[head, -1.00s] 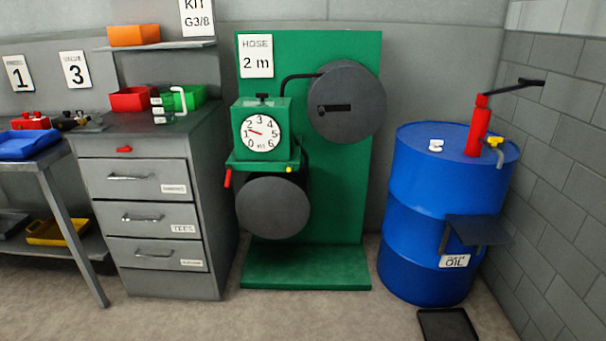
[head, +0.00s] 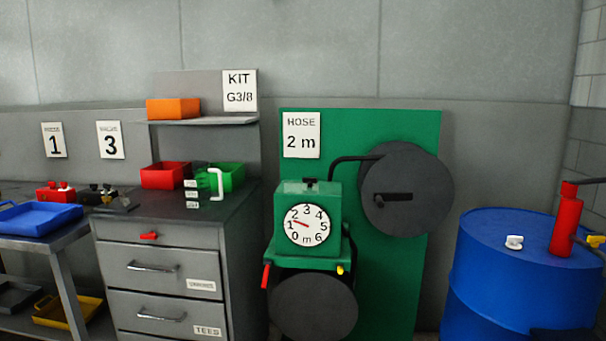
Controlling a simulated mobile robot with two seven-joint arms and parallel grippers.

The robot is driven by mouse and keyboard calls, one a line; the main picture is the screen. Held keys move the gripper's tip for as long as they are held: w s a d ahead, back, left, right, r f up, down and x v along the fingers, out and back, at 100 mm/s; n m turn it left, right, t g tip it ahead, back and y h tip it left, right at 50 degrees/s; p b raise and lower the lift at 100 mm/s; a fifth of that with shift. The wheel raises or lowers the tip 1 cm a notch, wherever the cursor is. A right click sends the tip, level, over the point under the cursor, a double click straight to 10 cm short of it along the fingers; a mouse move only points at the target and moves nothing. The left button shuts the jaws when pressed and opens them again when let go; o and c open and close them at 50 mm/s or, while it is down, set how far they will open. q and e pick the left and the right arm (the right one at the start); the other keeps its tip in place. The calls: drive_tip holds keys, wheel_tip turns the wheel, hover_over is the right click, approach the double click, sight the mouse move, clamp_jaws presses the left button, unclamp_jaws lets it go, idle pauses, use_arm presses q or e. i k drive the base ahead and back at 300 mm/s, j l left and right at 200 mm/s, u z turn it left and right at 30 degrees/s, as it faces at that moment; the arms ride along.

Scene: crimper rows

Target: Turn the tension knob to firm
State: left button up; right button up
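A green hose machine (head: 431,290) stands in the middle of the head view, with a dial (head: 306,226) numbered 0 to 6 and marked m on its front box. The dial's red pointer points left, a little above level, near 1 to 2. A small black knob (head: 310,182) sits on top of the box. A grey reel (head: 425,215) with a black handle (head: 393,199) is at the upper right. No knob labelled tension or firm is readable, so I cannot tell which part it is. Neither of my grippers is in view.
A grey drawer cabinet (head: 155,236) stands left of the machine, holding a red bin (head: 164,176) and green bin (head: 232,181). A blue oil drum (head: 490,275) stands at right. A red lever (head: 265,276) and a yellow-tipped one (head: 340,270) flank the lower drum (head: 313,305).

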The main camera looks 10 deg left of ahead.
sight(309, 181)
drive_tip(key=i+j, duration=0.6)
drive_tip(key=i, duration=0.15)
